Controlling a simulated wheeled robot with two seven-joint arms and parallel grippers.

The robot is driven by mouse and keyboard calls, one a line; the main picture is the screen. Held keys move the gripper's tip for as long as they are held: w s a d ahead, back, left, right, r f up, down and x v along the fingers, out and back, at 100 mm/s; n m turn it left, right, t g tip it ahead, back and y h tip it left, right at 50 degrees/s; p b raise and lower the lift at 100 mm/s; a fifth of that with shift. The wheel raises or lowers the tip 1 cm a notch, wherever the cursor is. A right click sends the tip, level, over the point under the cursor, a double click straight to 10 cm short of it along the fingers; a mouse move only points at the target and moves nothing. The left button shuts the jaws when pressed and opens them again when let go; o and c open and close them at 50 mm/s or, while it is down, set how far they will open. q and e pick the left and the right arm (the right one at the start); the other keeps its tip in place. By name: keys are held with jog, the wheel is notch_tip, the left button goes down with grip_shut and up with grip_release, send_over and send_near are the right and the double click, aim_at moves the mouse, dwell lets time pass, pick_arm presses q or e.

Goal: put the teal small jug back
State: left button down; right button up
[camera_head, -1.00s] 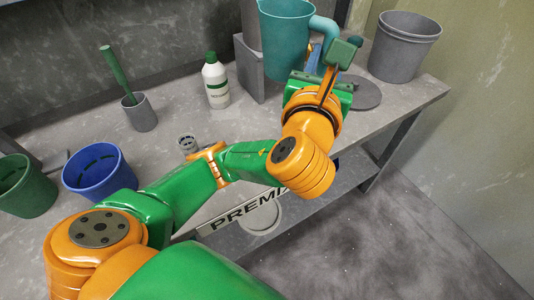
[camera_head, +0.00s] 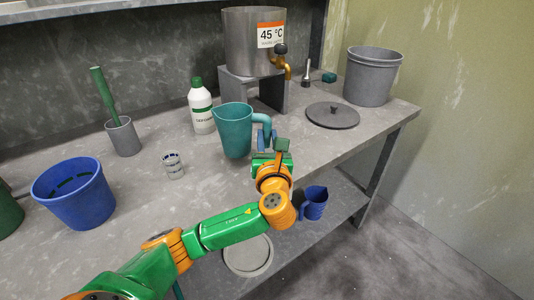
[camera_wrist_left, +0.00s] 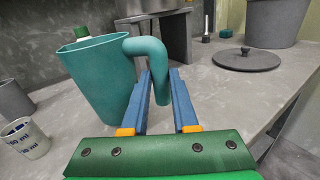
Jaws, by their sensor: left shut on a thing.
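The teal small jug (camera_head: 233,131) is upright over the front part of the bench, with its handle on the right. My left gripper (camera_head: 266,143) is shut on that handle. In the left wrist view the jug (camera_wrist_left: 100,75) stands to the left of the fingers (camera_wrist_left: 160,103), and the handle curves down between them. I cannot tell whether the jug's base touches the bench top. My right gripper is not in view.
A steel dispenser (camera_head: 251,42) with a brass tap stands behind the jug. A white bottle (camera_head: 201,108), a measuring cup (camera_head: 173,166) and a blue bucket (camera_head: 74,194) are left. A grey lid (camera_head: 332,116) and grey bucket (camera_head: 371,76) are right. A blue jug (camera_head: 314,203) is below.

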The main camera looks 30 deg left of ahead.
pick_arm(q)
jog(key=f, duration=0.3)
jog(key=shift+w+a+f, duration=0.15)
jog(key=shift+w, duration=0.05)
jog(key=shift+f, duration=0.1)
jog(key=shift+f, duration=0.1)
jog(key=c, duration=0.7)
grip_release()
jog(key=v, duration=1.2)
